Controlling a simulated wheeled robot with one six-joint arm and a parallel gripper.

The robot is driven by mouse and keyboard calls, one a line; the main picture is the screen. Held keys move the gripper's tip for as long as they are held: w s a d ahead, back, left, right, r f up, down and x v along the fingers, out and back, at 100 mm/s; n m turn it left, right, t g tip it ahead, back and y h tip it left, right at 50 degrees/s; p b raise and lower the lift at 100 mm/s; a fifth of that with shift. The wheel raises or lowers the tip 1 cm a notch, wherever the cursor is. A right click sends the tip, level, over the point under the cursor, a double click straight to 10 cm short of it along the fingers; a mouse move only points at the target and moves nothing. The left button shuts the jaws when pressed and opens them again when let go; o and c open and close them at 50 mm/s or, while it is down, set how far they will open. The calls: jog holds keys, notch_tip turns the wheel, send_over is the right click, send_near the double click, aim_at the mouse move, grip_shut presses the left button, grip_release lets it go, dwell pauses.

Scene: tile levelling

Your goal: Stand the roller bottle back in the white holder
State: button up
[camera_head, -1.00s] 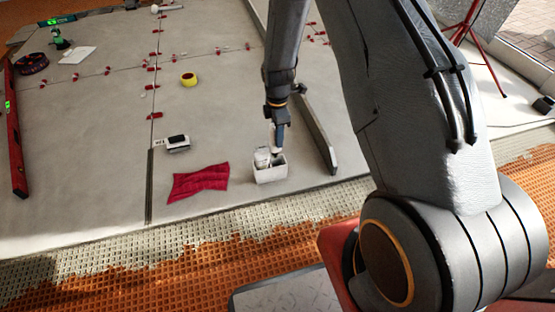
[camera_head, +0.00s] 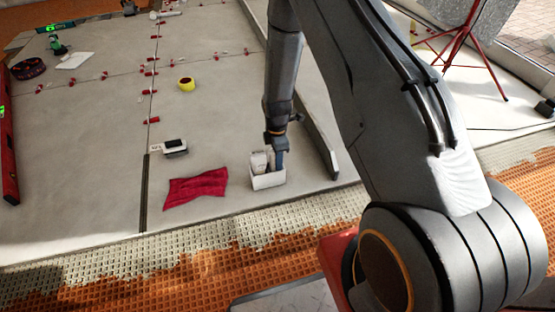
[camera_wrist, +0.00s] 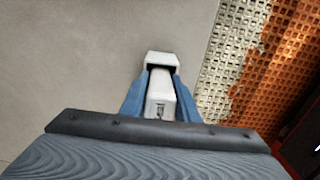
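The white holder (camera_head: 268,181) is a small open box on the grey tiled floor, near the front edge of the tiles. My gripper (camera_head: 280,160) points down into its right side, with a blue finger showing. A whitish item (camera_head: 259,161) stands in the left part of the holder. In the wrist view, the blue fingers (camera_wrist: 162,90) close on both sides of a white piece with a dark mark, which looks like the roller bottle (camera_wrist: 160,103). The holder's white rim (camera_wrist: 163,57) shows just beyond. The bottle's lower end is hidden, so I cannot tell whether it touches the bottom.
A red cloth (camera_head: 196,188) lies left of the holder, and a white and black device (camera_head: 174,147) behind it. A long grey bar (camera_head: 321,137) lies close on the right. A yellow tape roll (camera_head: 187,84) and red levelling clips stand farther back. Orange matting (camera_head: 130,285) borders the front.

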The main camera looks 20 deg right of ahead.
jog(key=o, duration=0.4)
jog(key=shift+o, duration=0.2)
jog(key=shift+f+b, duration=0.2)
jog(key=shift+b, duration=0.2)
